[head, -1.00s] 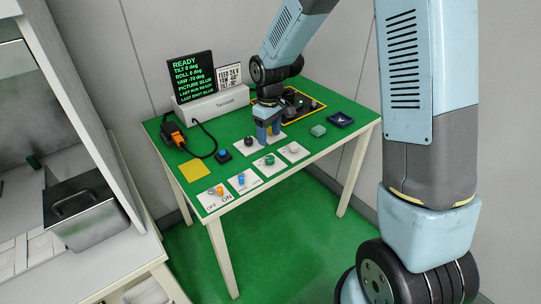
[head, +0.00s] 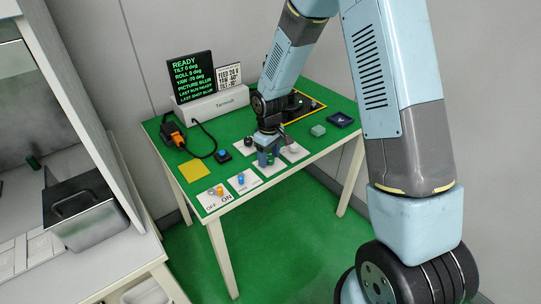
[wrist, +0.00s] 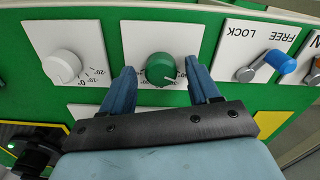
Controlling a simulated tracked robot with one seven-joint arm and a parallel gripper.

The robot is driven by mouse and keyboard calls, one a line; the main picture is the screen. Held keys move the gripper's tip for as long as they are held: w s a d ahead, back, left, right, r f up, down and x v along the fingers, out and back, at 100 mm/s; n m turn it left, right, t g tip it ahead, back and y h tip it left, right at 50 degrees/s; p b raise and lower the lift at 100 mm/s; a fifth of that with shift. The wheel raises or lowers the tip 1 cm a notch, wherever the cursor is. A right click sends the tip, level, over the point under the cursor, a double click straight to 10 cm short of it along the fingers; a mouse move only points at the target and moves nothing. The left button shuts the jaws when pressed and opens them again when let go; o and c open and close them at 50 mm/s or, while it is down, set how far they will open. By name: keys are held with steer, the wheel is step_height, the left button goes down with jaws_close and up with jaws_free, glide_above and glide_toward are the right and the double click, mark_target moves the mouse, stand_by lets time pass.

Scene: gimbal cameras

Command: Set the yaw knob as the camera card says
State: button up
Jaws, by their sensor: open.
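The green knob (wrist: 161,69) stands on a white plate in the wrist view, its name label not readable. My gripper (wrist: 160,72) is open, with one blue finger on each side of the green knob and gaps between. In the head view my gripper (head: 267,158) is over the front row of plates and mostly hides that knob. The dark screen (head: 191,77) reads READY, tilt 0, roll 0, yaw -70 and picture blur.
A white knob (wrist: 63,67) with a degree scale is left of the green one in the wrist view. A blue-handled FREE/LOCK lever (wrist: 266,66) is to its right.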

mark_target(269, 157)
steer(key=c, duration=1)
steer(key=shift+m, duration=0.9)
steer(key=shift+c, duration=0.2)
steer(key=o, duration=1)
steer(key=shift+o, duration=0.2)
step_height(269, 157, up, 14)
steer(key=shift+f, duration=0.15)
